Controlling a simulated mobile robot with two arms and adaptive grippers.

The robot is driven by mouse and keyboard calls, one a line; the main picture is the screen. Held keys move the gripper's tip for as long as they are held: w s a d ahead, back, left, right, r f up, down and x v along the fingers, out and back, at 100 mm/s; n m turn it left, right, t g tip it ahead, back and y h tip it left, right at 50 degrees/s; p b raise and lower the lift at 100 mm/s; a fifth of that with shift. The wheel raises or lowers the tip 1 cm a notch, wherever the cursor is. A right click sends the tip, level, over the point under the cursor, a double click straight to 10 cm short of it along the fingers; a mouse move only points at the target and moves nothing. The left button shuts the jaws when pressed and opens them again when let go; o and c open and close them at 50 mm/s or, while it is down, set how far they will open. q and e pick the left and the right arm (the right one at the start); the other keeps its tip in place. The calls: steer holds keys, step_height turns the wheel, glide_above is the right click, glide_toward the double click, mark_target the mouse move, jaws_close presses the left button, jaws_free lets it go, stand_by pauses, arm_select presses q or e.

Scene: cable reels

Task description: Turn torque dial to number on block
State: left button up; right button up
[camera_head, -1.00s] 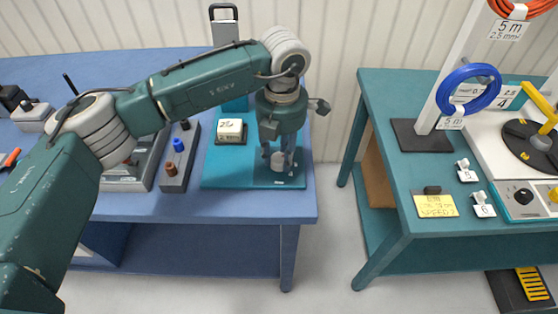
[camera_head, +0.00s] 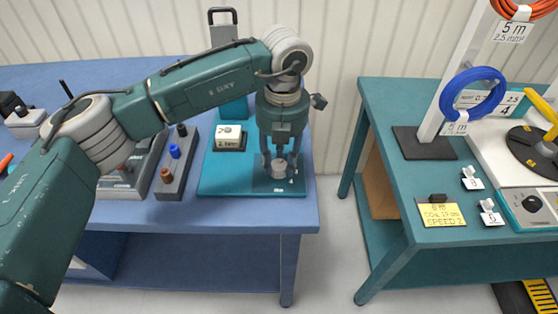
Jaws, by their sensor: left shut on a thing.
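The white block (camera_head: 228,137) with dark lettering sits at the back left of the teal base board (camera_head: 222,187); its lettering is too small to read surely. The grey torque dial (camera_head: 279,168) stands on a darker plate at the right part of this board. My left gripper (camera_head: 280,165) comes down from above, its fingers on either side of the dial and shut on it. Part of the dial is hidden by the fingers, and its marks cannot be read. My right gripper is not in view.
A grey strip with coloured knobs (camera_head: 175,151) stands left of the board on the blue table (camera_head: 240,212). A gap separates this from the teal table (camera_head: 385,205), which holds a blue cable coil (camera_head: 441,100), tags and a yellow note (camera_head: 441,214).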

mark_target(282, 165)
arm_select(q)
steer(key=shift+w+d+r, duration=0.1)
steer(key=shift+r, duration=0.05)
steer(key=o, duration=1.2)
steer(key=shift+c, duration=0.2)
step_height(282, 165, up, 12)
steer(key=shift+d, duration=0.2)
